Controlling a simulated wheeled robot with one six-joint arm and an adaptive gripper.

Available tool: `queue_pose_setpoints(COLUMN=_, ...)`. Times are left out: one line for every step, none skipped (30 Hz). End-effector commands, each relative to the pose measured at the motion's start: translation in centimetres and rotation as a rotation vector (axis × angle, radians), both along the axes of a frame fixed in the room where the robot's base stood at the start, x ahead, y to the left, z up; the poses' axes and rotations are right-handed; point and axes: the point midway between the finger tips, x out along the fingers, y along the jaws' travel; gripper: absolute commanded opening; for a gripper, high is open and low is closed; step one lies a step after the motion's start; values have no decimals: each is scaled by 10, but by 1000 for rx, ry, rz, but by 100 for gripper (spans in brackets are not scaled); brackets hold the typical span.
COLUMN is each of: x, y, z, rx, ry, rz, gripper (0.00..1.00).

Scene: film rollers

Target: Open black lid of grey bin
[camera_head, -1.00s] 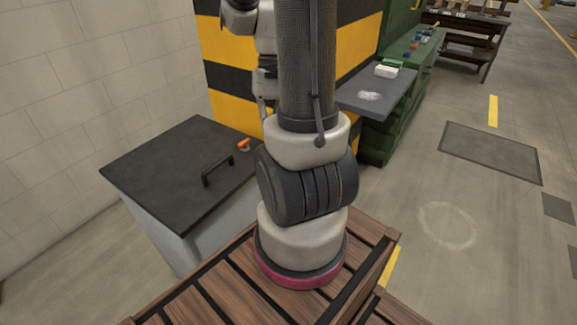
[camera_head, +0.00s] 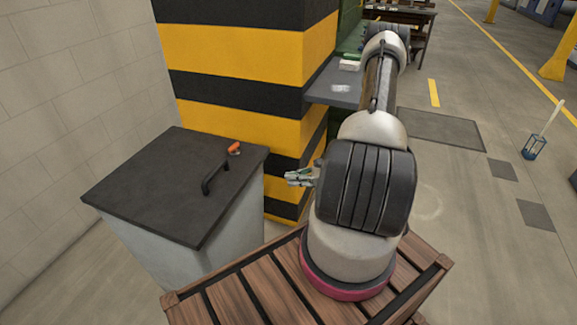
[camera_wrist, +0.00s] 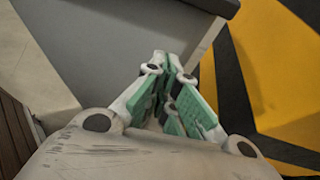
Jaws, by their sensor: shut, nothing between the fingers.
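The grey bin (camera_head: 205,258) stands at the left in the head view, with its black lid (camera_head: 160,190) lying flat and closed on top. A black bar handle (camera_head: 214,178) rises from the lid near its right side. An orange thing (camera_head: 234,148) lies on the lid near its back right corner. My gripper (camera_head: 290,179) is to the right of the bin, apart from the lid and handle. In the wrist view my gripper (camera_wrist: 165,75) has its green-padded fingers together and empty, in front of the bin's grey side (camera_wrist: 110,50). The lid's dark edge (camera_wrist: 215,6) shows at the top.
A yellow and black striped pillar (camera_head: 240,80) stands behind the bin, close to its right back. A white block wall (camera_head: 70,90) is at the left. A grey shelf (camera_head: 335,88) juts out beside the pillar. Open floor (camera_head: 470,230) lies to the right.

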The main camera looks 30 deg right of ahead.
Motion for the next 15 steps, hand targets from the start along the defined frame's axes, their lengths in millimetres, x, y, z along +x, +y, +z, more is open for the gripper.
queue_pose_setpoints(x=10, y=-7, z=2, rx=-2, ry=-12, rz=-36, gripper=0)
queue_pose_setpoints(x=16, y=-11, z=3, rx=-3, ry=-18, rz=-56, gripper=0)
queue_pose_setpoints(x=21, y=-14, z=4, rx=-1, ry=-23, rz=-75, gripper=0)
queue_pose_setpoints(x=23, y=-15, z=4, rx=0, ry=-25, rz=-88, gripper=0)
queue_pose_setpoints(x=26, y=-16, z=5, rx=3, ry=-28, rz=-96, gripper=0)
queue_pose_setpoints(x=29, y=-15, z=5, rx=6, ry=-30, rz=-104, gripper=0)
queue_pose_setpoints(x=31, y=-14, z=5, rx=7, ry=-33, rz=-105, gripper=0)
queue_pose_setpoints(x=32, y=-12, z=5, rx=8, ry=-35, rz=-103, gripper=0)
queue_pose_setpoints(x=35, y=-10, z=4, rx=9, ry=-35, rz=-102, gripper=0)
queue_pose_setpoints(x=38, y=-7, z=2, rx=9, ry=-34, rz=-101, gripper=0)
queue_pose_setpoints(x=42, y=-4, z=1, rx=9, ry=-34, rz=-100, gripper=0)
queue_pose_setpoints(x=47, y=0, z=-2, rx=8, ry=-34, rz=-99, gripper=0)
queue_pose_setpoints(x=52, y=3, z=-4, rx=8, ry=-34, rz=-98, gripper=0)
queue_pose_setpoints(x=57, y=7, z=-6, rx=8, ry=-34, rz=-98, gripper=0)
queue_pose_setpoints(x=63, y=12, z=-9, rx=8, ry=-34, rz=-97, gripper=0)
